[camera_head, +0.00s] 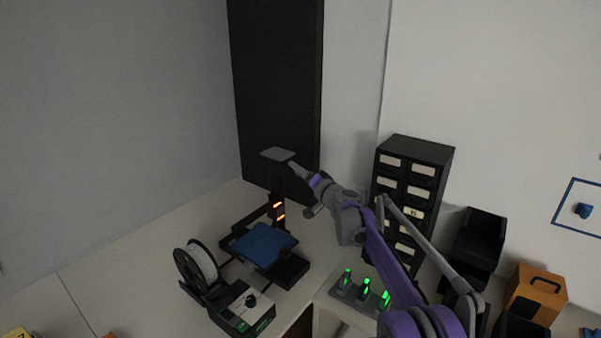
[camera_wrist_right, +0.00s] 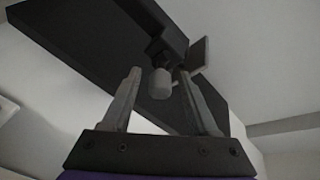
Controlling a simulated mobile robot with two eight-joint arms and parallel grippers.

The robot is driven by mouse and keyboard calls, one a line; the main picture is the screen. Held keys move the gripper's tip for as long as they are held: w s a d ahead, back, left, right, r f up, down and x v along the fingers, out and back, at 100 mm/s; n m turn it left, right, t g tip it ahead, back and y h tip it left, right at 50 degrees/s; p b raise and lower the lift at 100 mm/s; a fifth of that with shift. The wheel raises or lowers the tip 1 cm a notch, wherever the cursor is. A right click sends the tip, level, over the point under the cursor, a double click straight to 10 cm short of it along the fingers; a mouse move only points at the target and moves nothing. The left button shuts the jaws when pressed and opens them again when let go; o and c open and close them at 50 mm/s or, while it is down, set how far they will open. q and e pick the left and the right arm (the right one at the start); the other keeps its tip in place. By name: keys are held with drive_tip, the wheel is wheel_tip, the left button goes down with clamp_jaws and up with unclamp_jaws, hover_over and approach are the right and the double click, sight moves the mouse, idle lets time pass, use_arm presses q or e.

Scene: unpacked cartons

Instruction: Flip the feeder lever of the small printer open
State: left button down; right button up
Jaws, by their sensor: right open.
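The small printer (camera_head: 262,243) stands on the white counter, with a blue bed, a dark upright with orange lights and a flat grey top. My right gripper (camera_head: 293,168) is at the upper part of that upright, just right of the grey top. In the right wrist view, my open right gripper (camera_wrist_right: 160,76) has a finger on each side of a pale grey, round-ended piece (camera_wrist_right: 161,84), which looks like the feeder lever. It hangs from a dark mount; I cannot tell whether a finger touches it. The lever is not clear in the head view. My left gripper is out of view.
A white filament spool (camera_head: 202,262) and a control box (camera_head: 244,308) stand in front of the printer. A black drawer cabinet (camera_head: 437,155) is behind my right arm. A rack with green-lit items (camera_head: 364,290) is below the arm. The counter at left is mostly clear.

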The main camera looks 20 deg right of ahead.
drive_tip(key=shift+c, duration=0.2)
clamp_jaws()
drive_tip(key=shift+r, duration=0.1)
drive_tip(key=shift+r+g+p, duration=0.25)
drive_tip(key=shift+g+p, duration=0.15)
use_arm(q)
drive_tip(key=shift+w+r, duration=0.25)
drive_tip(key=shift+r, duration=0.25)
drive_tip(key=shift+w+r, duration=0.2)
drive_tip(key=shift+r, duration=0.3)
use_arm(e)
drive_tip(key=shift+n+g+h, duration=0.3)
drive_tip(key=shift+g+h, duration=0.1)
drive_tip(key=shift+o, duration=0.2)
unclamp_jaws()
drive_tip(key=shift+w, duration=0.1)
